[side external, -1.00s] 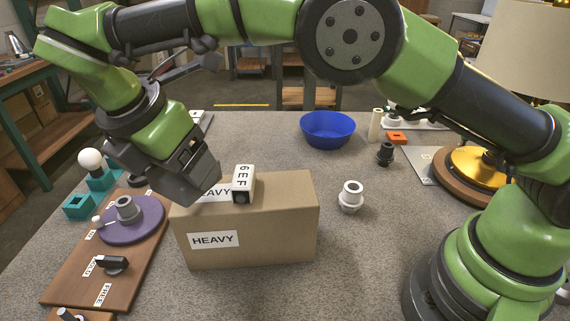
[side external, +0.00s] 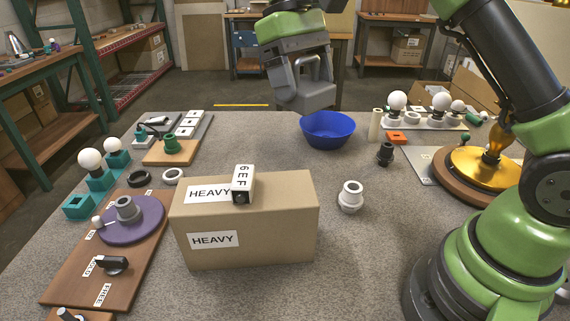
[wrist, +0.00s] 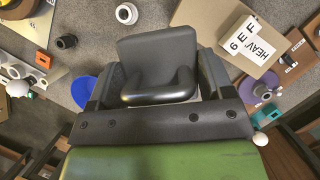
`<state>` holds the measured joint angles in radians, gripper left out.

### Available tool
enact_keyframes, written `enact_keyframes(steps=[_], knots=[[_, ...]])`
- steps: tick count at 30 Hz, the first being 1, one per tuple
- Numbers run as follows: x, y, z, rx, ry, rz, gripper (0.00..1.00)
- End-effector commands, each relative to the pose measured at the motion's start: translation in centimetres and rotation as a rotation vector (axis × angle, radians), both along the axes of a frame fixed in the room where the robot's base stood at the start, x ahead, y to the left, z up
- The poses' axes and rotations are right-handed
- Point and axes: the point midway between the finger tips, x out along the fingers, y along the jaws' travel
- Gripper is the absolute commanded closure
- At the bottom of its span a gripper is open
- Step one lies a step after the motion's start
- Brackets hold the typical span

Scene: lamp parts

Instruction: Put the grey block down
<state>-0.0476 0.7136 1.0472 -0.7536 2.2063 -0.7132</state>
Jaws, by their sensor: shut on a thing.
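My gripper (side external: 302,82) is raised at the back of the table, above and left of the blue bowl in the side view. It is shut on the grey block (wrist: 158,55), a dark grey, flat-faced piece between the jaws in the wrist view. In the side view the grey block (side external: 306,97) hangs at the gripper's lower end, and its outline merges with the grey jaws. It looks clear of the table. How high it hangs is hard to tell.
The blue bowl (side external: 328,131) stands close by. A cardboard box (side external: 250,228) marked HEAVY carries a small white lettered block (side external: 243,183). A white socket (side external: 351,197) and a dark socket (side external: 385,153) stand at right. The table's middle, behind the box, is clear.

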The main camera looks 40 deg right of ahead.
Motion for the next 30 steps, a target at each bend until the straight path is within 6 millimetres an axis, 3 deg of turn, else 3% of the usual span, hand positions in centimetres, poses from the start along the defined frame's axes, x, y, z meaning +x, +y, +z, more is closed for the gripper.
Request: enact_keyframes(steps=[6,14,23,30], knots=[[-0.4,-1.7,0.5,0.0,-0.002,-0.129,0.94],[0.3,-3.1,-0.5,0.0,-0.01,0.005,0.94],[1.8,-4.4,-2.4,-0.004,-0.017,0.318,0.94],[4.0,-6.0,-5.0,-0.005,-0.01,0.774,0.94]])
